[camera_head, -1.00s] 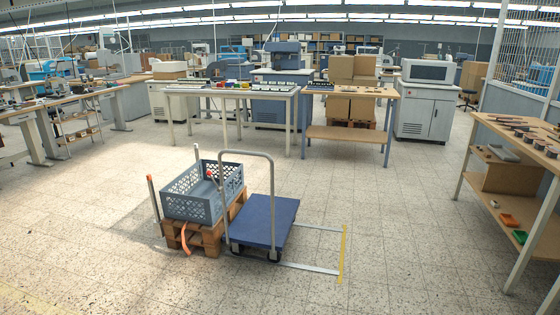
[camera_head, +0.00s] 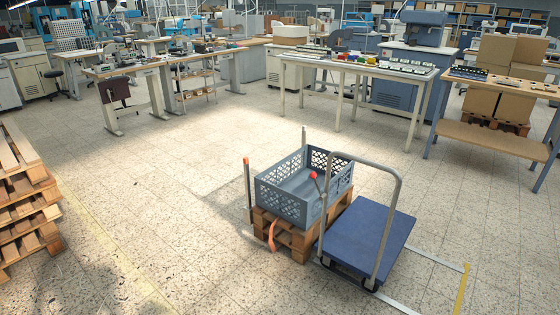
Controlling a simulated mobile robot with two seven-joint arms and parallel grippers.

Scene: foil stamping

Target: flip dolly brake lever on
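A dolly with a blue flat deck (camera_head: 368,236) and a grey tubular push handle (camera_head: 391,215) stands on the tiled floor, right of the middle. The dolly's wheels show only partly under the deck. Neither of my grippers is in view.
The crate sits on a wooden pallet (camera_head: 292,239) close beside the dolly, with orange-tipped posts (camera_head: 247,190) around it. White and yellow floor marks (camera_head: 461,289) lie at the right. Stacked pallets (camera_head: 22,200) stand at far left. The floor in front is clear.

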